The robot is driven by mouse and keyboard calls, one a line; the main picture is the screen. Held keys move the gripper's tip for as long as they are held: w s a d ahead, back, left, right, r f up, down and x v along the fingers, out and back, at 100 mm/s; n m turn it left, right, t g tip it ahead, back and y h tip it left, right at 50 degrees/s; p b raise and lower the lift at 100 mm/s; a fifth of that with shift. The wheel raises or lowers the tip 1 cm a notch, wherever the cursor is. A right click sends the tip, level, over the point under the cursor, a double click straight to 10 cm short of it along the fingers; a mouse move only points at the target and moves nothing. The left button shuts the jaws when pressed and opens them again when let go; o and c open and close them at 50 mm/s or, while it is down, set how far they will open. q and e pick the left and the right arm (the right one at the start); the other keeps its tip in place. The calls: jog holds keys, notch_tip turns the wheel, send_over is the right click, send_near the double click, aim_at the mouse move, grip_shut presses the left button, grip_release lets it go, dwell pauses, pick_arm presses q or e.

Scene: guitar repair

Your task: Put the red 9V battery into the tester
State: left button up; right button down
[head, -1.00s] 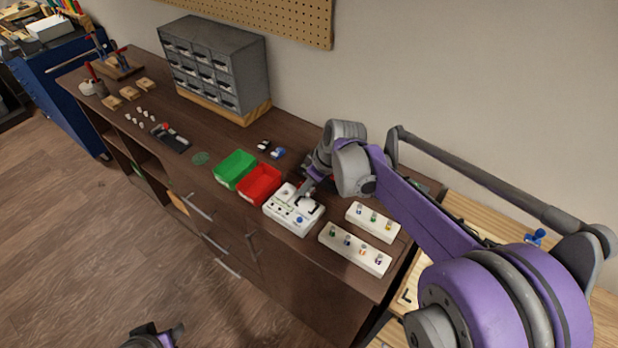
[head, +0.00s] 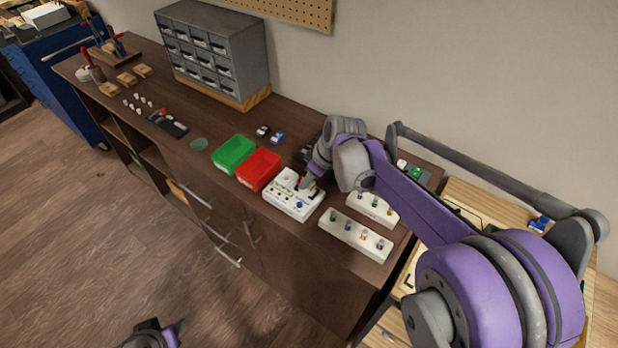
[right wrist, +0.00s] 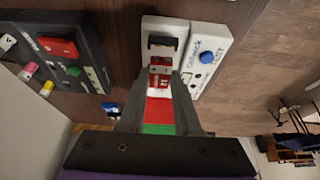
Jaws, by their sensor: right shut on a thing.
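The red battery (right wrist: 160,68) is between the fingertips of my right gripper (right wrist: 160,88) in the right wrist view. My right gripper (head: 310,184) is shut on it over the white tester (head: 284,199) in the head view. The tester (right wrist: 205,70) has a dark slot (right wrist: 162,46) and a blue button (right wrist: 207,57). The battery is at the slot's near end; I cannot tell how deep it sits. My left gripper (head: 155,335) shows only partly at the bottom of the head view, away from the bench.
A red bin (head: 258,169) and a green bin (head: 233,154) stand left of the tester. White blocks with coloured knobs (head: 354,236) and (head: 372,209) stand to its right. A grey drawer cabinet (head: 212,55) is at the back. A black device (right wrist: 75,45) lies beside the tester.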

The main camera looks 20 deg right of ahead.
jog(key=shift+f+b, duration=0.65)
jog(key=shift+f, duration=0.4)
dwell(0.4)
jog(key=c, duration=0.5)
grip_release()
jog(key=shift+c, duration=0.2)
jog(key=shift+c, duration=0.3)
jog(key=shift+o, duration=1.2)
jog(key=shift+a, duration=0.1)
